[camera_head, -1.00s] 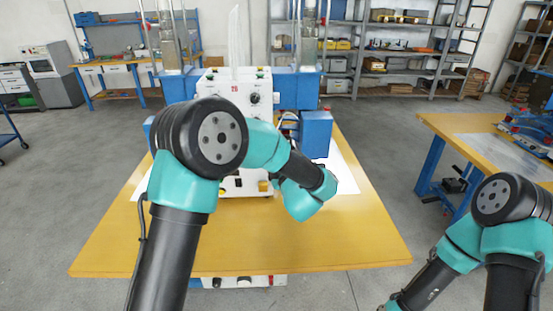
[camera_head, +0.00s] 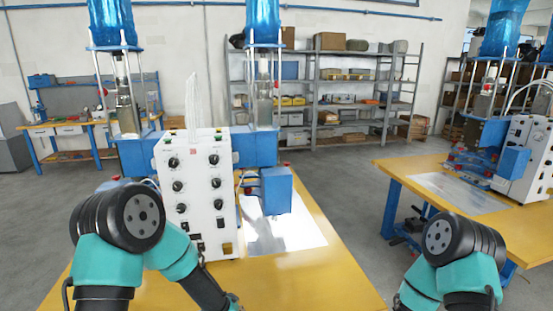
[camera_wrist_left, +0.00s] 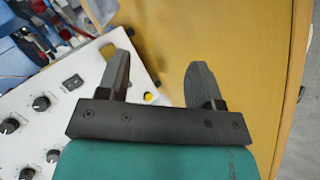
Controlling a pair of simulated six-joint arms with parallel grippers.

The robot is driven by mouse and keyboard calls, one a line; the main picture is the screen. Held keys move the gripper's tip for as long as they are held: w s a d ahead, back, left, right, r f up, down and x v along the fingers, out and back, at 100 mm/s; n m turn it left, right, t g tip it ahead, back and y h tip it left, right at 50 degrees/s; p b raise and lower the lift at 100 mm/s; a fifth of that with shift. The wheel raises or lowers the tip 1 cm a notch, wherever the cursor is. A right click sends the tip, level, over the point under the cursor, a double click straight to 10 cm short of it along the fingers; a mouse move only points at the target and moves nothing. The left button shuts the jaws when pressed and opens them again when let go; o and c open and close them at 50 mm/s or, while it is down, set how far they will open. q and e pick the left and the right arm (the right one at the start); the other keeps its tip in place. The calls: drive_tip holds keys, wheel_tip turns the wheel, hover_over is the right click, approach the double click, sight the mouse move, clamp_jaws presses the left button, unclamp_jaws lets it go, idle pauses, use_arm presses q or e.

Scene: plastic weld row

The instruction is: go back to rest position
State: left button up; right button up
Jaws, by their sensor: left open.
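My left gripper (camera_wrist_left: 162,82) shows in the left wrist view with its two dark fingers spread apart and nothing between them. It points over the yellow tabletop, and the white control box with black knobs (camera_wrist_left: 85,85) is at its left. In the head view my left arm is bent at the lower left, in front of the white control box (camera_head: 197,195) on the yellow table (camera_head: 310,275). The left fingers are not visible there. My right arm is at the lower right of the head view; its gripper is out of the frame.
A blue welding machine (camera_head: 262,148) stands behind the control box, with a pale sheet (camera_head: 290,230) on the tabletop. At right, a second yellow table (camera_head: 395,170) carries another machine (camera_head: 520,160). Metal shelves (camera_head: 315,95) line the back wall. Floor shows between the tables.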

use_arm(q)
drive_tip(key=s+a+f+m+g+h, duration=0.1)
drive_tip(key=s+a+f+m+g, duration=0.2)
drive_tip(key=s+f, duration=0.4)
drive_tip(key=s+a+f+m+g+h, duration=0.1)
drive_tip(key=s+a+f+m+g, duration=0.2)
drive_tip(key=s, duration=1.2)
wheel_tip(320, 180, down, 4)
drive_tip(key=m+g, duration=0.3)
drive_tip(key=m, duration=0.1)
drive_tip(key=shift+f+g, duration=0.2)
drive_tip(key=shift+g, duration=0.1)
